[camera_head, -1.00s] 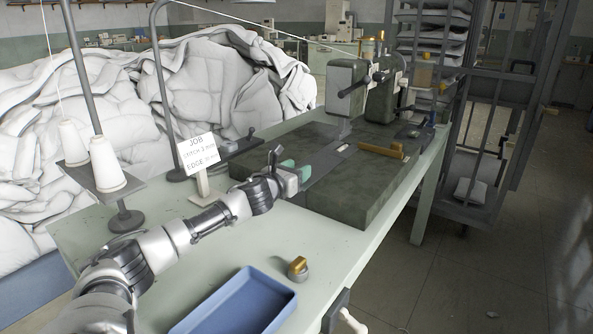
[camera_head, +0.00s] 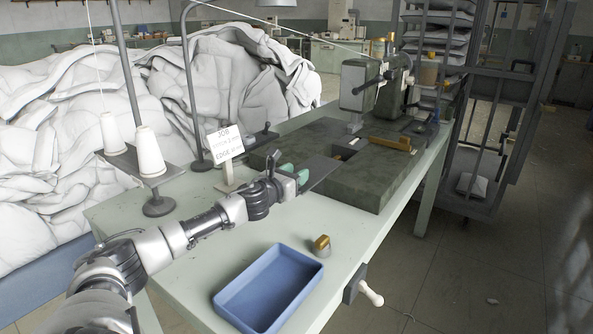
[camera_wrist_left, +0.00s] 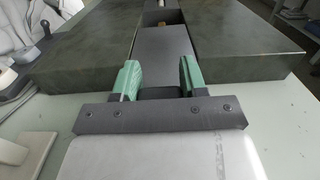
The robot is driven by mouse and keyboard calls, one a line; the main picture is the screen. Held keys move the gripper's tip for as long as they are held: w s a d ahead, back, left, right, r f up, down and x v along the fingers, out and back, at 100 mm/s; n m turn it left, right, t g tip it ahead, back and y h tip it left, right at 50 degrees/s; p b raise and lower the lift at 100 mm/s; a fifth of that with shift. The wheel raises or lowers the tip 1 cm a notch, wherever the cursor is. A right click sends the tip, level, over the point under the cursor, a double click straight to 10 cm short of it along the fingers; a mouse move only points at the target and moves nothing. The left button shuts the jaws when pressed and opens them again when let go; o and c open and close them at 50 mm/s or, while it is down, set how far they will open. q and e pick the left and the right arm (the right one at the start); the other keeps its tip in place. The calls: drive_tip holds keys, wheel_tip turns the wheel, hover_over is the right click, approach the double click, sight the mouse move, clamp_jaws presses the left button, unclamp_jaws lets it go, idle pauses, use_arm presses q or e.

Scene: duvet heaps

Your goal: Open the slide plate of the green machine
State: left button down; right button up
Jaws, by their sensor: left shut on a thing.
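The green machine (camera_head: 372,85) stands on its dark green bed (camera_head: 385,182) on the table. The flat grey slide plate (camera_head: 322,170) sticks out of the near-left edge of the bed. My left gripper (camera_head: 295,174) is shut on its outer end. In the left wrist view, the green fingertips (camera_wrist_left: 158,78) are on either side of the slide plate (camera_wrist_left: 163,48). The recess also shows in the head view (camera_head: 345,151). My right gripper is out of view.
A blue tray (camera_head: 268,290) and a small brass-topped piece (camera_head: 322,246) are at the table's front. A job sign (camera_head: 226,148) and thread cones (camera_head: 149,150) stand left of the bed. A yellow-brown bar (camera_head: 390,143) lies on the bed. White duvets are heaped behind.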

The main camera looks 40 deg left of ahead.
use_arm(q)
drive_tip(key=c, duration=1.1)
unclamp_jaws()
drive_tip(key=shift+w+r, duration=0.1)
drive_tip(key=shift+w, duration=0.2)
drive_tip(key=shift+o, duration=1.4)
drive_tip(key=shift+w+a, duration=0.1)
drive_tip(key=shift+w, duration=0.1)
drive_tip(key=shift+o, duration=1.1)
drive_tip(key=shift+s, duration=0.15)
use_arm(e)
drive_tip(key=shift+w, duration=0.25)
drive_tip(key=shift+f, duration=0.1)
